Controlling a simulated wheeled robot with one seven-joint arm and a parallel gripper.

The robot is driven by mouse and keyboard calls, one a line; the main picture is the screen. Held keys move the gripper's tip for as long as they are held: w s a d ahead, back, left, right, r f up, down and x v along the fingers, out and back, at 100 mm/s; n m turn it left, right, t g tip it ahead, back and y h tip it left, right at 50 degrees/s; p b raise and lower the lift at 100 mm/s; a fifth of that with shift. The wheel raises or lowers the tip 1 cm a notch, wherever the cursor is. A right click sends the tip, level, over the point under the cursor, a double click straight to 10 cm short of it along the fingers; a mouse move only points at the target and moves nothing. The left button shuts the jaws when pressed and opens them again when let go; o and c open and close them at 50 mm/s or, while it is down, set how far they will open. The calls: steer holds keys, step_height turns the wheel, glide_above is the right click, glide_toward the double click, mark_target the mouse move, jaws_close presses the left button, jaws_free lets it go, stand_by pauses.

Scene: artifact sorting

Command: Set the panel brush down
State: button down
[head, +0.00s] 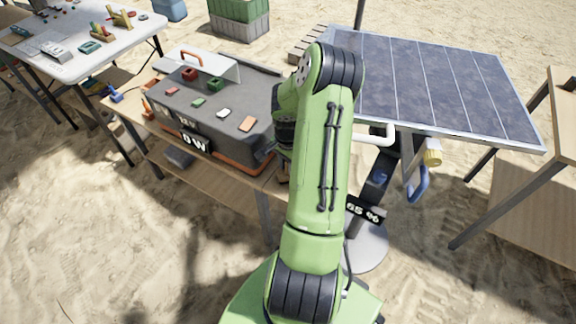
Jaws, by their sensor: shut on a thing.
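My green arm rises through the middle of the head view and bends down at its top. My gripper (270,153) shows only as a dark part at the left of the arm, by the right end of the wooden bench (232,178). It is shut; most of it and what it holds are hidden behind the arm. No panel brush can be made out clearly. A white bar (376,135) shows right of the arm, below the tilted solar panel (440,85); I cannot tell what it belongs to.
A grey case (225,125) with small coloured pieces fills much of the bench. A white table (85,50) with tools is at upper left.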

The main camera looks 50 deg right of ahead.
steer(key=shift+f, duration=0.15)
steer(key=c, duration=0.9)
jaws_free()
